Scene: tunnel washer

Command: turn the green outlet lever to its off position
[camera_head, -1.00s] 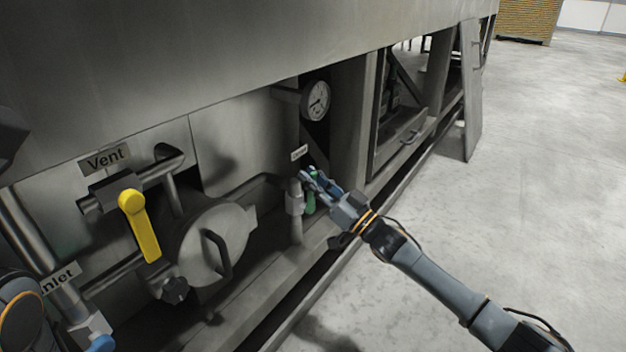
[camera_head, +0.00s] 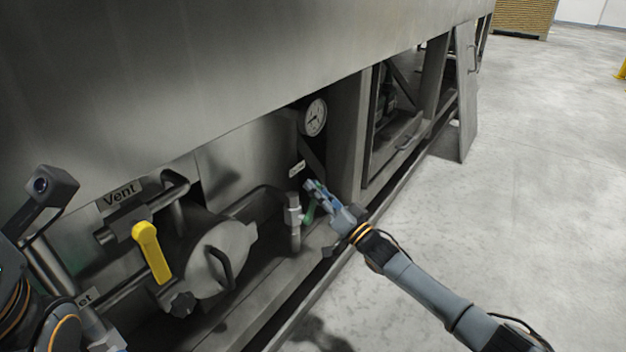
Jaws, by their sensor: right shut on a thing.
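The green outlet lever (camera_head: 309,215) is on a small vertical pipe valve (camera_head: 294,214), below a small label (camera_head: 297,169) too small to read. Its visible part slants down to the left from my right gripper. My right gripper (camera_head: 315,190) is at the lever, its fingers shut on it and hiding its upper part.
A yellow vent lever (camera_head: 152,252) under the Vent label (camera_head: 120,194) and a round hatch (camera_head: 218,258) stand left of the valve. A gauge (camera_head: 314,117) is above. The machine's large panel overhangs. Open floor (camera_head: 530,170) lies to the right.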

